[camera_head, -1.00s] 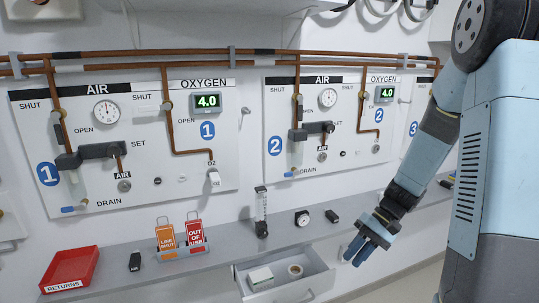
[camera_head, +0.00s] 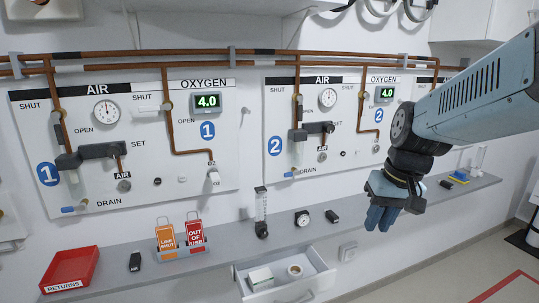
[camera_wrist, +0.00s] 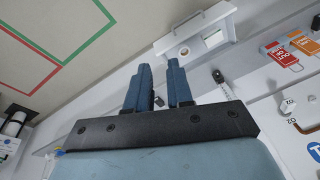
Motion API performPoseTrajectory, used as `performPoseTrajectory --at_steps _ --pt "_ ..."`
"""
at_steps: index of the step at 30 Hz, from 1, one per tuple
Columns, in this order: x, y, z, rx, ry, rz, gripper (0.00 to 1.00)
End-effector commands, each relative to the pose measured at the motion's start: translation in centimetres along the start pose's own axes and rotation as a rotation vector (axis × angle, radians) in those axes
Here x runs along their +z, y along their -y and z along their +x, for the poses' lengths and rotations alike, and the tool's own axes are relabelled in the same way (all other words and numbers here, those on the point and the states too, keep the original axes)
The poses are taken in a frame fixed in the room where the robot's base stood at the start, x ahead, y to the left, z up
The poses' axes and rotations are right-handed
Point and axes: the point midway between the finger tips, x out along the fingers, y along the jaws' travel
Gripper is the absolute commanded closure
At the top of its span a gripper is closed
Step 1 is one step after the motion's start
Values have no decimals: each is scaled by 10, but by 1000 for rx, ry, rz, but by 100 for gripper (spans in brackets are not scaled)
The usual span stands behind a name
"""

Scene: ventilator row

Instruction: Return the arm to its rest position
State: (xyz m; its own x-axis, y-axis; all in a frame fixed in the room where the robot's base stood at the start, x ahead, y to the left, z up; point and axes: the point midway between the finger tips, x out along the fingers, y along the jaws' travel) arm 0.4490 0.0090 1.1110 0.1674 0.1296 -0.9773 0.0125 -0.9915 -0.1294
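My arm reaches in from the right edge of the head view, and my gripper (camera_head: 380,218) hangs fingers-down in front of the wall, right of panel 2. In the wrist view, my gripper's two blue fingers (camera_wrist: 159,72) stand apart with a narrow gap, and nothing shows between them. It touches nothing that I can see. Part of panel 3 is hidden behind my arm.
The grey shelf (camera_head: 225,248) runs along the wall below the panels. It carries a red returns tray (camera_head: 70,268), orange and red tags (camera_head: 180,236) and small devices. An open drawer (camera_head: 290,280) juts out below, holding a tape roll (camera_head: 295,270). Floor at right looks clear.

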Motion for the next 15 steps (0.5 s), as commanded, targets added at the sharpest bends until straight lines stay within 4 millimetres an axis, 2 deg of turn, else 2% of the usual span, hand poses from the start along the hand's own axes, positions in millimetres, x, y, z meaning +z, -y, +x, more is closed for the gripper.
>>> performPoseTrajectory --at_steps 3,9,15 --pt "11 2 -21 40 -82 -15 79" --pt "30 2 -50 92 -209 -28 79" --pt "42 1 -68 120 -297 -31 79"
